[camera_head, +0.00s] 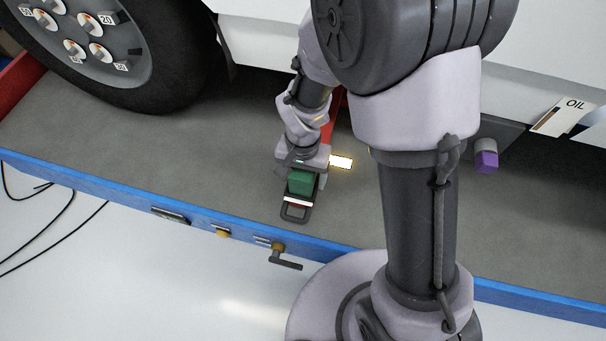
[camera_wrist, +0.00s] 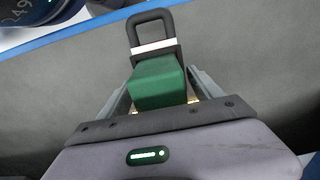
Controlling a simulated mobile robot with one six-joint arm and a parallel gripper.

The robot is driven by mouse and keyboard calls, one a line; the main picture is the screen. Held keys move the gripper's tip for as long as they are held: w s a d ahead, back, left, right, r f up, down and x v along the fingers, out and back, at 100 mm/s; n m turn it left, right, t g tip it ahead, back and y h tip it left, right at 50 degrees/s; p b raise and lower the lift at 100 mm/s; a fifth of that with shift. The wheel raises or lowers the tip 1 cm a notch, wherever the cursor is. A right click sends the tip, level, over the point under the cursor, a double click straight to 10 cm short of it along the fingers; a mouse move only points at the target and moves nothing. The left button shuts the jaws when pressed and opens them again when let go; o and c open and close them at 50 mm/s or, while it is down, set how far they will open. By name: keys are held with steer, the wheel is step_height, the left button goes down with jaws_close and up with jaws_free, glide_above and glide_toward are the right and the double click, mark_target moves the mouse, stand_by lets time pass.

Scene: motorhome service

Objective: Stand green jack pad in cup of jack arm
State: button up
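The green jack pad (camera_head: 301,182) is a green block between the two fingers of my gripper (camera_head: 304,181). In the wrist view the pad (camera_wrist: 159,84) has a finger close along each side, and my gripper (camera_wrist: 160,82) appears shut on it. Just past the pad are a white band and a dark loop handle (camera_head: 295,214), with a little red showing beside the band. The loop also shows in the wrist view (camera_wrist: 151,20). A red bar (camera_head: 332,115), perhaps the jack arm, shows partly behind my arm. No cup can be made out.
A wheel (camera_head: 170,70) stands at the upper left under the white vehicle side. A blue edge (camera_head: 120,181) borders the grey floor, with a dark lever (camera_head: 284,260) on it.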

step_height(320, 180, up, 16)
steer(key=f+p, duration=0.1)
steer(key=p, duration=0.2)
steer(key=s+d+r+t+y, duration=0.1)
steer(key=s+d+r+t, duration=0.2)
steer(key=s+r, duration=0.2)
steer(key=s+d+r+t+y, duration=0.1)
steer(key=s+d+r+t, duration=0.1)
steer(key=s+r, duration=0.4)
step_height(320, 180, up, 3)
steer(key=shift+s+d+r+t, duration=0.15)
steer(key=shift+d+t, duration=0.25)
steer(key=shift+d, duration=0.4)
step_height(320, 180, down, 16)
steer(key=b, duration=1.6)
steer(key=shift+f, duration=0.25)
